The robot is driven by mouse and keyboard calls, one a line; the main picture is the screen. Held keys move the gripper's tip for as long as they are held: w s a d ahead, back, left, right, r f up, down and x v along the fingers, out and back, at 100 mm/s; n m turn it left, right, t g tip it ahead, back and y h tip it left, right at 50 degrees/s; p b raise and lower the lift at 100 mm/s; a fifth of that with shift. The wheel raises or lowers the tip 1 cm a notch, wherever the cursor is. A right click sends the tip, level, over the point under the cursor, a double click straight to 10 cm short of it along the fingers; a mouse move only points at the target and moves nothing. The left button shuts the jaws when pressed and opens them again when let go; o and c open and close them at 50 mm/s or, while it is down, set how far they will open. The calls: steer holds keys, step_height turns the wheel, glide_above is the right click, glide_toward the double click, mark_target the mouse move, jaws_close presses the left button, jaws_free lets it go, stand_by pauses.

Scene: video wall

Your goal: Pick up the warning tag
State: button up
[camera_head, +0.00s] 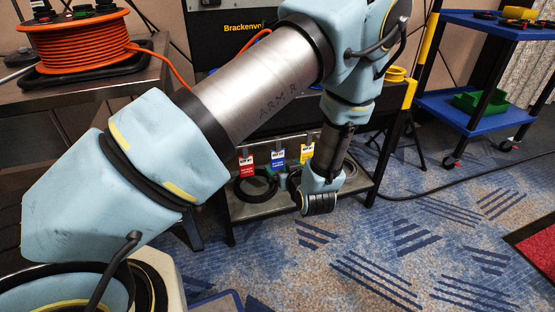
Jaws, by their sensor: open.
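Three small tags hang in a row below the bench's front edge: a red one (247,163), a blue one (278,159) and a yellow one (306,153). Each has a light upper part and a clip above it. Their print is too small to read, so I cannot tell which is the warning tag. My gripper (318,203) is at the dark ribbed end of my arm, in front of and lower right of the yellow tag in the picture. It is open, though its fingers are hard to make out. I see nothing held in it.
Dark cable coils (256,186) lie on the low shelf (262,208) beneath the tags. An orange cable reel (76,45) stands on a table at left. A blue cart (462,112) holds a green bin (480,101) at right. Patterned carpet (400,235) lies open at lower right.

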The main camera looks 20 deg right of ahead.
mark_target(278, 161)
steer(key=x, duration=0.4)
steer(key=b+x, duration=0.1)
steer(key=x, duration=0.2)
steer(key=shift+d, duration=0.25)
steer(key=shift+c, duration=0.2)
steer(key=shift+s, duration=0.1)
steer(key=c, duration=1.4)
steer(key=shift+r, duration=0.2)
